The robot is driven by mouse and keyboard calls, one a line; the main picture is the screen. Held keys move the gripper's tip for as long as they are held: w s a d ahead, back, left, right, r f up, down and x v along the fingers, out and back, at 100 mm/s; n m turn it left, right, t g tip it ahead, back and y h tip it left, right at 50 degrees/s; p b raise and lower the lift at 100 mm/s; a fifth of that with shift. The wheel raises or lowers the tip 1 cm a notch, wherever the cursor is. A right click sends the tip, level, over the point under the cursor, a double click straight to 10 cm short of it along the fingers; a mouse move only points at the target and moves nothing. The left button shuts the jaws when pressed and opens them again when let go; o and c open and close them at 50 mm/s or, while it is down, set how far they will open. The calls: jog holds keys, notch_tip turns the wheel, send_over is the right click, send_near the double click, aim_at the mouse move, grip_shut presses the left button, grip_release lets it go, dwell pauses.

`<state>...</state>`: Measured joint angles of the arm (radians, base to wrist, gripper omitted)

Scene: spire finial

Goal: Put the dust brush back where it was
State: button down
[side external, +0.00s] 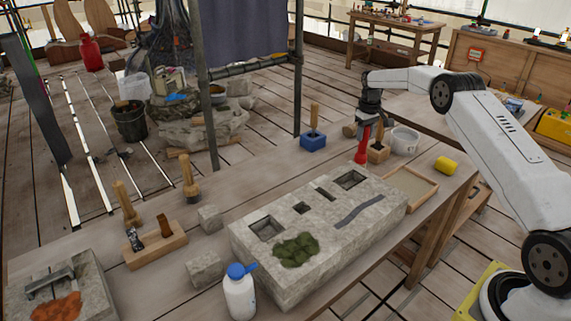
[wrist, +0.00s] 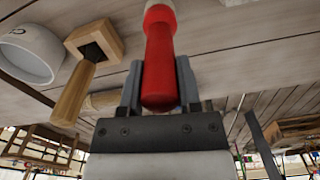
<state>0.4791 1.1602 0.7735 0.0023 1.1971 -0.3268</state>
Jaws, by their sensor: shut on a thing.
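A red-handled tool (side external: 362,146) is between the fingers of my gripper (side external: 368,116), at the far end of the bench. In the wrist view my gripper (wrist: 160,85) is shut around its red handle (wrist: 159,60). A pale part shows at the handle's far end, cut off by the frame. I see no bristles, so I cannot confirm that it is the dust brush. A wooden block (side external: 378,153) with a wooden-handled tool (side external: 379,134) in its hole stands just right of it. A blue block (side external: 313,141) with another wooden-handled tool stands to the left.
A white bucket (side external: 405,139) and yellow cylinder (side external: 447,165) stand to the right. A shallow wooden tray (side external: 412,186) lies before them. The large stone block (side external: 310,255) with recesses and green moss fills the middle. A blue-capped bottle (side external: 239,298) stands in front.

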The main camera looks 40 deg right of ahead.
jog(key=shift+f, duration=1.4)
jog(key=shift+c, duration=1.5)
grip_release()
notch_tip(320, 180, up, 12)
jog(key=shift+s+r, duration=0.1)
